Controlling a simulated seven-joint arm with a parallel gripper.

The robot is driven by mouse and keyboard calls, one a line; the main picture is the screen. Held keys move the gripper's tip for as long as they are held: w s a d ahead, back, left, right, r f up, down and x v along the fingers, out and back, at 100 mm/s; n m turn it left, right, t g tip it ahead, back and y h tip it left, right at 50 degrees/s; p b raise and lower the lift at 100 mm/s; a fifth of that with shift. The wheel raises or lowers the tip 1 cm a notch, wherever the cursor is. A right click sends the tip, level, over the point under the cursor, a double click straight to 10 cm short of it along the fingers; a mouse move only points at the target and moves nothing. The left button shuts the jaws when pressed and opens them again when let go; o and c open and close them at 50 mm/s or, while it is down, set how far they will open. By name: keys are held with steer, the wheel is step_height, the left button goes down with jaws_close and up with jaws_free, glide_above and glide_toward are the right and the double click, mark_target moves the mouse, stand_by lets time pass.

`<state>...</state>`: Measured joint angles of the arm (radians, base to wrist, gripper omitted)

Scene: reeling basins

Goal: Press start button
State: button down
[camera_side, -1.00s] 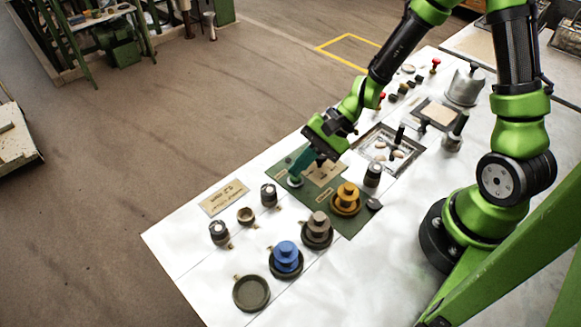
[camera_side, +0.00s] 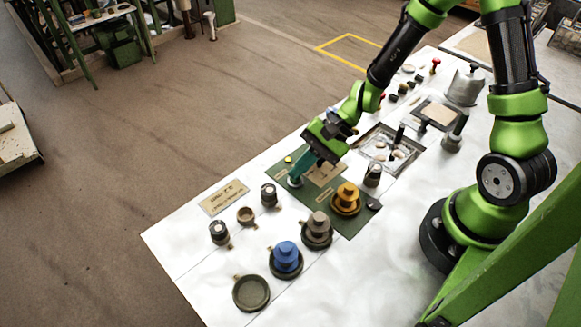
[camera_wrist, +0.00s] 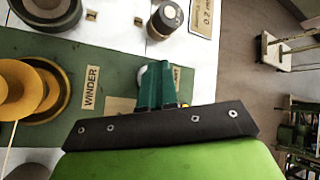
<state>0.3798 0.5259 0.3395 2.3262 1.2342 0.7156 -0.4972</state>
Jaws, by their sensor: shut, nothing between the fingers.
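The start button is a pale round button (camera_side: 294,182) at the left end of the green panel (camera_side: 349,225). In the wrist view a light round edge of it (camera_wrist: 143,76) shows beside my fingers, next to a label partly hidden by them. My gripper (camera_side: 295,175) is shut and empty, its teal fingers pointing down at the button. In the wrist view the fingertips (camera_wrist: 157,68) overlap the button and hide most of it. The tips appear to be on it, but I cannot tell how far it is pressed.
A yellow spool (camera_side: 346,197) and a label reading WINDER (camera_wrist: 91,88) are on the green panel. A grey spool (camera_side: 317,227), a blue spool (camera_side: 286,257) and dark jars (camera_side: 268,195) stand nearby. A sunken basin (camera_side: 372,140) lies to the right.

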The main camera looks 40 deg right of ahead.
mark_target(300, 177)
stand_by(0.3)
steer(key=shift+r, duration=0.9)
steer(key=shift+r, duration=2.5)
